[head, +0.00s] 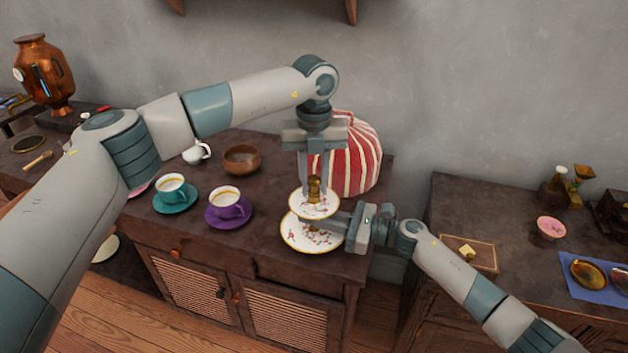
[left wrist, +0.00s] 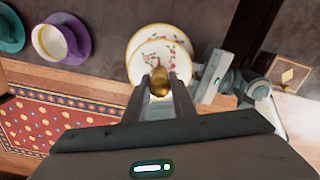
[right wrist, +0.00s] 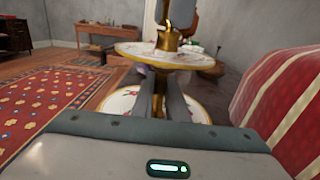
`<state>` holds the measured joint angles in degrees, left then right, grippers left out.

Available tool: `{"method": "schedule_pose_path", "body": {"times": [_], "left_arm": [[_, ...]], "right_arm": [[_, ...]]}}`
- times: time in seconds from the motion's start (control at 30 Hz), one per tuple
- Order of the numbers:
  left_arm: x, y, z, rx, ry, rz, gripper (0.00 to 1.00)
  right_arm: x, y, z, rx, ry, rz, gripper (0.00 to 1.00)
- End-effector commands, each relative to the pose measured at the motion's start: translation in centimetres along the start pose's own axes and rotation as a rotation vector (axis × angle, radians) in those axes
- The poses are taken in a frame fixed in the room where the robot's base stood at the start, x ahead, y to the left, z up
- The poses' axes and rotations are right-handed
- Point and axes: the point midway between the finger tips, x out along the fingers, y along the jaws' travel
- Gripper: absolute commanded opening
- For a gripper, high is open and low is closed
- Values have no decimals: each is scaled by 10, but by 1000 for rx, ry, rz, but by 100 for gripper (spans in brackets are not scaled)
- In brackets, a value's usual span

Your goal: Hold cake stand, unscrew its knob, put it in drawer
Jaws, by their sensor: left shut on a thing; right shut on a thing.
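The two-tier cake stand (head: 296,236) stands upright on the dark cabinet top. Its plates are white with a floral pattern and a gold rim. A brass knob (head: 314,187) tops it and also shows in the left wrist view (left wrist: 160,83). My left gripper (head: 314,182) comes from above and is shut on the knob. My right gripper (head: 308,224) comes from the right and is shut on the stem (right wrist: 158,105) between the two plates. A drawer front (head: 300,276) is below the cabinet top's front edge and looks shut.
A red-and-white striped bag (head: 354,155) is close behind the stand. A purple cup (head: 228,202), a teal cup (head: 172,185) and a wooden bowl (head: 241,159) stand to the left. A gap separates the cabinet from the right-hand one (head: 470,210).

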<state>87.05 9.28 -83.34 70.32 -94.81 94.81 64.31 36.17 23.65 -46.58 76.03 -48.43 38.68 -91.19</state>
Motion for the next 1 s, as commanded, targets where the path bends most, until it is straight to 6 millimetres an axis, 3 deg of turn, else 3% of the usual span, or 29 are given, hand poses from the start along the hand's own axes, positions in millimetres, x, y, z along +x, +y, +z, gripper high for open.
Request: {"method": "schedule_pose_path", "body": {"times": [0.7,0.83,1.0], "left_arm": [[-1,0,1,-1083,-2,-2,0],[-1,0,1,-1203,-2,-1,0],[-1,0,1,-1199,-2,-1,0]], "right_arm": [[0,1,0,0,0,2,0],[0,1,0,0,0,2,0],[0,1,0,1,0,2,0]]}}
